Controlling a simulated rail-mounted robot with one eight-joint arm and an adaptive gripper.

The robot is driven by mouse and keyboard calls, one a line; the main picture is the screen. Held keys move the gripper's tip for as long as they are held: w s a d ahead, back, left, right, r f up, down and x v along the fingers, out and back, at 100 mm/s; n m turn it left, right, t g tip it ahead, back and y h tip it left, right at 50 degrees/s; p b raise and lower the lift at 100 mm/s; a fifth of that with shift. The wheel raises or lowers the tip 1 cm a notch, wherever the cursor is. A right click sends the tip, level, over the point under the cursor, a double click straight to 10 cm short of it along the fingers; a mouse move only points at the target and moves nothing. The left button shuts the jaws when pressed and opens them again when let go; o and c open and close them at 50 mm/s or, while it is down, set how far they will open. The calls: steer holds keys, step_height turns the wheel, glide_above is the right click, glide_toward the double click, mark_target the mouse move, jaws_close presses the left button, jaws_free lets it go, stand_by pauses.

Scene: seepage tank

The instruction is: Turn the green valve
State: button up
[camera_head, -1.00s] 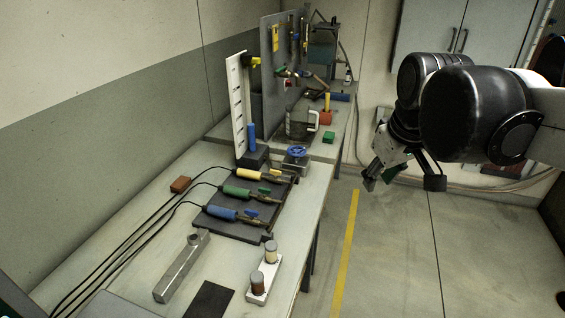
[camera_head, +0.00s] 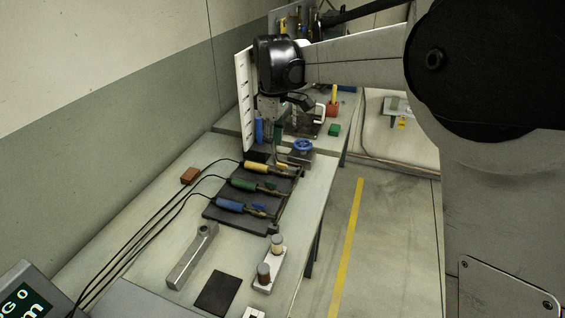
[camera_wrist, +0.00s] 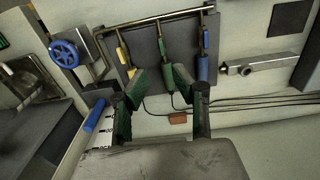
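A green-handled valve piece (camera_head: 243,185) lies on the dark plate (camera_head: 235,221) on the bench, between a yellow-handled one (camera_head: 258,167) and a blue-handled one (camera_head: 231,205). Each has a cable at one end and metal fittings at the other. In the wrist view the green handle (camera_wrist: 164,47) hangs between the yellow (camera_wrist: 122,55) and blue (camera_wrist: 204,42) ones. My gripper (camera_wrist: 158,78) is open and empty, its fingers spread below the green piece in that picture. In the head view my gripper is partly hidden beyond the yellow handle, above the bench.
A blue handwheel (camera_head: 303,146) stands just right of the plate's far end. A white scale board (camera_head: 243,100) and a blue cylinder (camera_head: 259,130) stand close to my gripper. A metal bar (camera_head: 190,258) and a two-post block (camera_head: 269,268) lie in front. A brown block (camera_head: 190,175) lies left.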

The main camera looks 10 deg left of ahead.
mark_target(271, 184)
steer(key=f, duration=0.4)
steer(key=a+f, duration=0.1)
steer(key=f, duration=0.9)
steer(key=shift+a+f, duration=0.15)
steer(key=shift+f, duration=0.05)
steer(key=shift+c, duration=0.5)
jaws_close()
